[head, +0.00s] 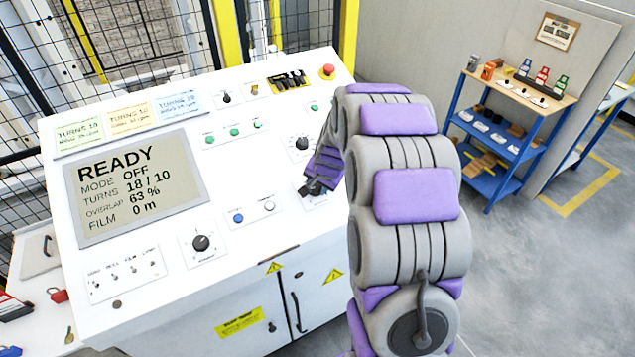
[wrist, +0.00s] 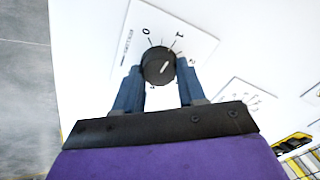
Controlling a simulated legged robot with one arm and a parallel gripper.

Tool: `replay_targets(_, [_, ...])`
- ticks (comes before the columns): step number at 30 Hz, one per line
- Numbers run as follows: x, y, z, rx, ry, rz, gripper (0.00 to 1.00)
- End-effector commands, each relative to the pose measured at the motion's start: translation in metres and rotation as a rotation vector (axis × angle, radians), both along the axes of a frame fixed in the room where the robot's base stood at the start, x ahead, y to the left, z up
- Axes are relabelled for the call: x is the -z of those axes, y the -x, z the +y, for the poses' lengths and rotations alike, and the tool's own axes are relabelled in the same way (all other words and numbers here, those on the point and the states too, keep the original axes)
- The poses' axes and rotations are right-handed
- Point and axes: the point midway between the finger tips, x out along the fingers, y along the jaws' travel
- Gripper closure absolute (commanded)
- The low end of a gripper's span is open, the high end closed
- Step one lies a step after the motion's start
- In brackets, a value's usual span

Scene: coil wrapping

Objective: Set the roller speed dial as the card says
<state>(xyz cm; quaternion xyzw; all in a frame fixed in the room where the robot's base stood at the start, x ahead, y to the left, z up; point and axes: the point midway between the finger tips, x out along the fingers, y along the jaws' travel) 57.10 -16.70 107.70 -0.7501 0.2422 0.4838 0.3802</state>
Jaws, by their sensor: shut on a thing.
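In the wrist view, a round black dial knob (wrist: 158,66) sits on a white plate with the marks 0, 1 and 2. Its white pointer line leans up and to the right, roughly toward the 1. My gripper (wrist: 157,74) is shut on this knob, one blue finger on each side. In the head view, my gripper (head: 321,182) is down at the right part of the sloped panel and mostly hides the dial. Three cards, green (head: 79,136), yellow (head: 130,117) and blue (head: 181,105), lie along the panel's top left. Their small print is too small to read.
The screen (head: 137,187) reads READY, MODE OFF, TURNS 18 / 10, OVERLAP 63 %, FILM 0 m. Other black dials are near my arm (head: 301,143) and low on the panel (head: 201,242). A red button (head: 327,71) is at the top right. A blue shelf (head: 510,130) stands right.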

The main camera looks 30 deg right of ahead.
Motion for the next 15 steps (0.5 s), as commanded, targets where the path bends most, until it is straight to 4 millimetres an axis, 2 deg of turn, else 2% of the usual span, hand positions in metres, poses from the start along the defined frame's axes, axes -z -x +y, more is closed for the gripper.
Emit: replay_targets(15, [-0.0003,0.0001,-0.0004,0.079,-0.034,0.001,0.9])
